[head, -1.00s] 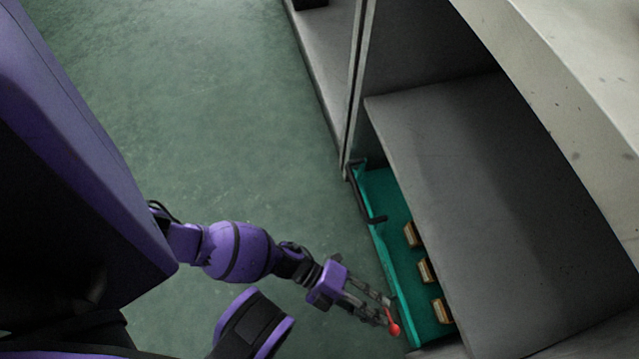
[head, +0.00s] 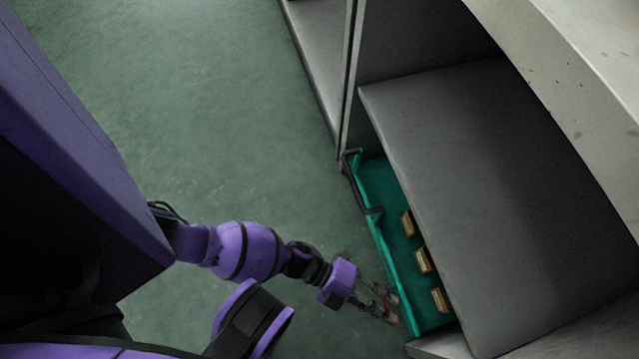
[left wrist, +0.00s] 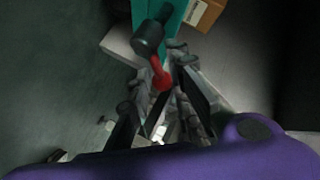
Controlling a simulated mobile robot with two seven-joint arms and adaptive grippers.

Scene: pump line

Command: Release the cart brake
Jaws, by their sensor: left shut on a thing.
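The teal cart (head: 378,180) stands low under a grey shelf, with a black handle (head: 352,184) on its side. Its brake lever is red; in the left wrist view the red lever (left wrist: 160,76) hangs from a black pivot (left wrist: 148,40) at the cart's corner. My left gripper (head: 388,307) is at the cart's near corner, its fingers shut on the red lever. In the left wrist view the fingers (left wrist: 165,108) lie on both sides of the lever's end. In the head view the fingers mostly hide the lever. My right gripper is out of view.
Three brown boxes (head: 423,261) sit in a row on the cart. A grey shelf panel (head: 470,190) covers the cart's right side, and a thin grey post (head: 347,90) stands at its far end. Green floor (head: 230,110) to the left is clear.

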